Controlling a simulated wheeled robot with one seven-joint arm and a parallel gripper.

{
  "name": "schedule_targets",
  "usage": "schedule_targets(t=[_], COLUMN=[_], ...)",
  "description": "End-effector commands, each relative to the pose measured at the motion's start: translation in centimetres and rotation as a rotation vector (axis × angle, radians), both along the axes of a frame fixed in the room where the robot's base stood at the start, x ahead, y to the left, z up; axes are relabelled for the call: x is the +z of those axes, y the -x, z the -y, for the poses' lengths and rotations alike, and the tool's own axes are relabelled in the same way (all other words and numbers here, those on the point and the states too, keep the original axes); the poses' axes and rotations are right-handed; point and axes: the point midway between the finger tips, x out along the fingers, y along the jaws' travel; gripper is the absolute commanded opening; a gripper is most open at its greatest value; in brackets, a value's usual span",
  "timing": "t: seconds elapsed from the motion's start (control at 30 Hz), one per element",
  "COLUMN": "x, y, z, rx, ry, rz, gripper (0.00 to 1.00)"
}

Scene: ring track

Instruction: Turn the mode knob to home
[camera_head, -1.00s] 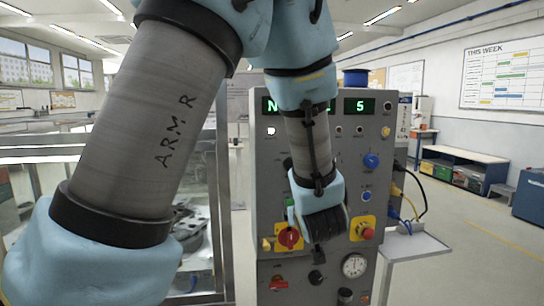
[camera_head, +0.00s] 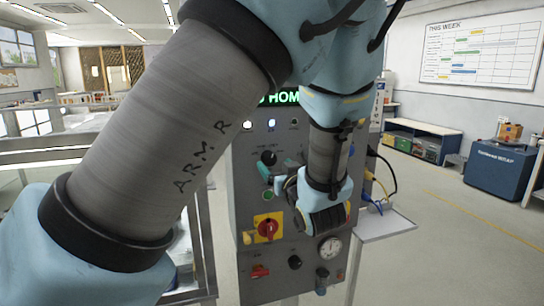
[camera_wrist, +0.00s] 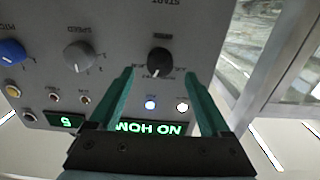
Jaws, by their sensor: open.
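The black mode knob (camera_wrist: 159,62) is on the grey control panel, upside down in the wrist view, with a small label beside it too small to read surely. It also shows in the head view (camera_head: 268,158), left of my wrist. My gripper (camera_wrist: 159,78) is open, its teal fingers on either side of the knob in the picture. I cannot tell whether they touch it or how far off they are. In the head view a teal finger (camera_head: 264,170) shows just below the knob. The knob's pointer direction is unclear. The green display (camera_wrist: 148,128) reads "NO HOM", partly covered by my gripper.
A grey speed knob (camera_wrist: 78,54) and a blue knob (camera_wrist: 12,52) are on the same panel. Lower down are a red switch on a yellow plate (camera_head: 268,229) and a round gauge (camera_head: 330,248). A small shelf (camera_head: 388,224) juts out at the right.

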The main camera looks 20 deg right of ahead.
Motion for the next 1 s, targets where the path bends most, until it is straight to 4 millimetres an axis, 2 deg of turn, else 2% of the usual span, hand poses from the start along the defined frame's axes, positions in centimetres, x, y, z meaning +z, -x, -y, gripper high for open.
schedule_targets(t=[0.1, 0.23, 0.6, 1.0], x=[0.3, 0.1, 0.0, 0.0], y=[-1.8, -2.9, -3.4, -3.4], z=[0.1, 0.3, 0.4, 0.4], rx=[0.003, 0.0, 0.0, 0.0], ry=[-0.001, -0.001, 0.0, 0.0], rz=[0.001, 0.0, 0.0, 0.0], gripper=[0.81, 0.81, 0.81, 0.36])
